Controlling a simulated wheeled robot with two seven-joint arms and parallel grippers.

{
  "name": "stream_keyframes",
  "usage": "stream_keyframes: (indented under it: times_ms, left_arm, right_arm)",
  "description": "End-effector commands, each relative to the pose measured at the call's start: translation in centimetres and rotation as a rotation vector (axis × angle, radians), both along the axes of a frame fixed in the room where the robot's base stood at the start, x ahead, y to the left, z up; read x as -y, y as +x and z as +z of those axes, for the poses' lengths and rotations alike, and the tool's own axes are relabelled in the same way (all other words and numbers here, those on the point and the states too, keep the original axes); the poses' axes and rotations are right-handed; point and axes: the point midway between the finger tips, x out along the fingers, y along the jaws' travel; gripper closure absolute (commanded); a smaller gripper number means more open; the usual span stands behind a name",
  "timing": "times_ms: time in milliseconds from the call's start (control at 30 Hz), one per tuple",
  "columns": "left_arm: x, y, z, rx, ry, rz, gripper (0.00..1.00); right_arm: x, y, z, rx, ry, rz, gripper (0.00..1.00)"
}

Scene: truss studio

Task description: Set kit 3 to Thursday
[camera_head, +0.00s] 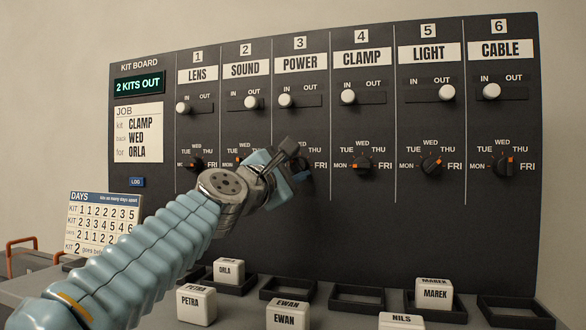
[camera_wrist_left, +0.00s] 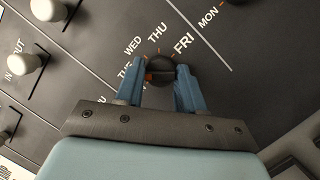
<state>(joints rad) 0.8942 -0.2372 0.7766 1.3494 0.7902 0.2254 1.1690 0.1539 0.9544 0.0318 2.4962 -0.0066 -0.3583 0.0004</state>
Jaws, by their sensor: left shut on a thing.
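The kit 3 dial, under the POWER label (camera_head: 300,64), is a black round knob mostly hidden by my gripper in the head view. In the left wrist view the dial (camera_wrist_left: 160,72) sits between the two blue fingers. Its orange mark (camera_wrist_left: 149,76) faces left, toward the TUE side and away from the THU label (camera_wrist_left: 157,32); the exact stop is hard to tell. My left gripper (camera_head: 300,166) is shut on this dial, with one finger on each side in the left wrist view (camera_wrist_left: 160,84). My right gripper is not in view.
The kit 2 dial (camera_head: 240,161) and kit 4 dial (camera_head: 362,164) flank my gripper. A row of sliders (camera_head: 348,97) runs above. Below, a ledge holds black trays (camera_head: 357,297) and white name blocks (camera_head: 287,317). A DAYS card (camera_head: 104,222) stands at left.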

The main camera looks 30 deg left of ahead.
Motion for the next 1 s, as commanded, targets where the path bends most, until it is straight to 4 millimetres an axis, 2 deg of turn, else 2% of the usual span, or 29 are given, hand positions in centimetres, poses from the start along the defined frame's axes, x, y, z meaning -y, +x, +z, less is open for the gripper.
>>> stream_keyframes:
  times_ms: [267,1000]
  left_arm:
    - [-0.04,0.06,-0.10,-0.038,0.144,-0.002,0.92]
    - [-0.02,0.07,0.15,-0.199,0.817,-0.007,0.92]
  right_arm:
    - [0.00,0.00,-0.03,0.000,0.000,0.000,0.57]
    - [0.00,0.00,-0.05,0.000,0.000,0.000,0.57]
